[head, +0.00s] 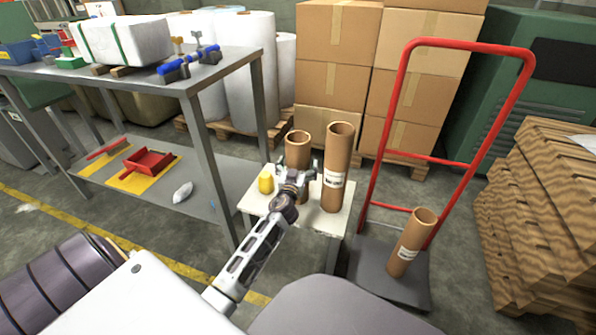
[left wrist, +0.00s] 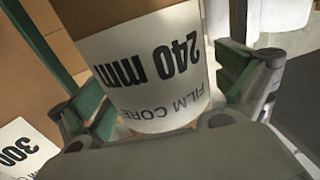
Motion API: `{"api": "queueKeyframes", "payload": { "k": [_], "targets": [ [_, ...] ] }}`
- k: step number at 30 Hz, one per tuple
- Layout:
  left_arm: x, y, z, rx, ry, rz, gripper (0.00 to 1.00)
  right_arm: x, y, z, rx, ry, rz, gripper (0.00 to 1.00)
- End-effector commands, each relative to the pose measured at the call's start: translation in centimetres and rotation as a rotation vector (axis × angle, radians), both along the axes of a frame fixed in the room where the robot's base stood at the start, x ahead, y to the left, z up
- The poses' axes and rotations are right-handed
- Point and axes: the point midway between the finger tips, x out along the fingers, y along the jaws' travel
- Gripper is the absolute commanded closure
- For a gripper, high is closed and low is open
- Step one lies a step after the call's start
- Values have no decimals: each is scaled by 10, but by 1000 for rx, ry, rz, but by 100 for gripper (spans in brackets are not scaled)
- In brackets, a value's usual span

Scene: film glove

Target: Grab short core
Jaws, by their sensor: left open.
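The short core (head: 298,150), a brown cardboard tube, stands upright on a small white-topped stand (head: 255,205). In the left wrist view, the core (left wrist: 155,65) carries a white label reading "240 mm" and "FILM CORE". My left gripper (head: 297,179) is at the near side of this core, low on it. Its fingers are open, one on each side of the core; I cannot tell whether they touch it. A taller core (head: 338,160) stands upright just to the right, and its label (left wrist: 18,150) reads "300". My right gripper is not in view.
A yellow object (head: 266,182) sits left of the short core on the stand. A red hand truck (head: 462,165) at the right bears another tube (head: 412,243), tilted. A grey workbench (head: 215,70) is at the left; stacked cartons (head: 335,45) stand behind.

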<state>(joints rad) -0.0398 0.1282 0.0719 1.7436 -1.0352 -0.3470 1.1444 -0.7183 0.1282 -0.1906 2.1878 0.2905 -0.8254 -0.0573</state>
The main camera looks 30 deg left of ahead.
Motion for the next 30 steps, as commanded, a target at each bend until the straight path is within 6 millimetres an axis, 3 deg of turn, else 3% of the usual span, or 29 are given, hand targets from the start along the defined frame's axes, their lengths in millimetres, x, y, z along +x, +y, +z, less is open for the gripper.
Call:
{"api": "queueKeyframes", "payload": {
  "k": [14, 26, 30],
  "targets": [
    [1, 0, 0, 0, 0, 0, 0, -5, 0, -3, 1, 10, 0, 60],
    [1, 0, 0, 0, 0, 0, 50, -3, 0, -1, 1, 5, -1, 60],
    [1, 0, 1, 0, -1, 0, 51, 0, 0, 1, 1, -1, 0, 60]
  ]
}}
